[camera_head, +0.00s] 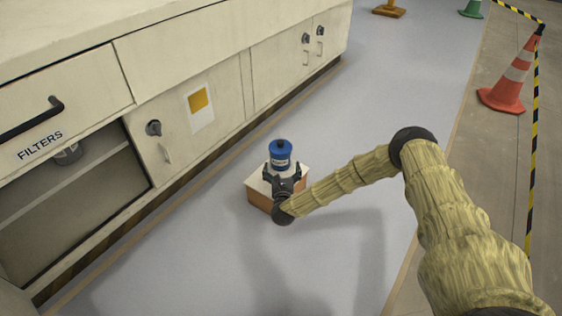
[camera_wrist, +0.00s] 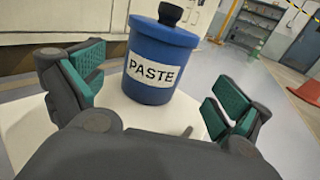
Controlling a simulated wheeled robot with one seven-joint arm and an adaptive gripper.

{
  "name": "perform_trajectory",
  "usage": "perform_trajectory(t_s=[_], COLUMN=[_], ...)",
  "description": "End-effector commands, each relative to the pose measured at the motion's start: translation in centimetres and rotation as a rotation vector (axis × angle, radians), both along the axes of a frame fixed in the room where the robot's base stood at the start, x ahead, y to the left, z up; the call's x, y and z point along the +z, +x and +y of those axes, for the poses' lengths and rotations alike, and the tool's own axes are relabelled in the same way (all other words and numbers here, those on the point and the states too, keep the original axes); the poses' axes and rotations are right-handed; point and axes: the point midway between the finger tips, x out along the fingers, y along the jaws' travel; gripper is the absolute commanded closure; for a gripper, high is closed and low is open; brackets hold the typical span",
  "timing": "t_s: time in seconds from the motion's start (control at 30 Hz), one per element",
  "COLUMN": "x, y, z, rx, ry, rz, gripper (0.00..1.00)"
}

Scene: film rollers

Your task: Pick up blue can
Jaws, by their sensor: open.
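The blue can (camera_head: 280,152) has a black knob on its lid and stands upright on a small box (camera_head: 259,198) with a white top and orange-brown sides. In the wrist view the blue can (camera_wrist: 158,62) carries a white label reading PASTE. My gripper (camera_head: 284,174) is on the near side of the can, at about the can's lower height. In the wrist view my gripper (camera_wrist: 152,95) is open, with one green-padded finger to each side and the can ahead between them. Neither finger appears to touch the can. The gripper hides part of the box top.
A cream cabinet (camera_head: 190,70) with an open FILTERS compartment stands left. Orange (camera_head: 507,85) and green (camera_head: 472,9) cones stand at the upper right beside black-yellow tape (camera_head: 534,140). The grey floor (camera_head: 370,100) around the box is clear.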

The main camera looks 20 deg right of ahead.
Motion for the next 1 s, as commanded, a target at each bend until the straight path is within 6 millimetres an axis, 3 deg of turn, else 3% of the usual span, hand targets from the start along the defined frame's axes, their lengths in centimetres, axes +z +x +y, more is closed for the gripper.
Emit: perform_trajectory(t_s=[0.1, 0.47, 0.8, 1.0], x=[-0.1, -0.2, -0.1, 0.1], y=[1.3, 3.0, 6.7, 7.0], z=[-0.3, -0.6, -1.4, -1.5], rx=[0.0, 0.001, 0.001, 0.001], ry=[0.0, -0.001, -0.002, -0.002], rz=[-0.001, -0.001, 0.001, 0.002], gripper=[0.0, 0.0, 0.0, 0.0])
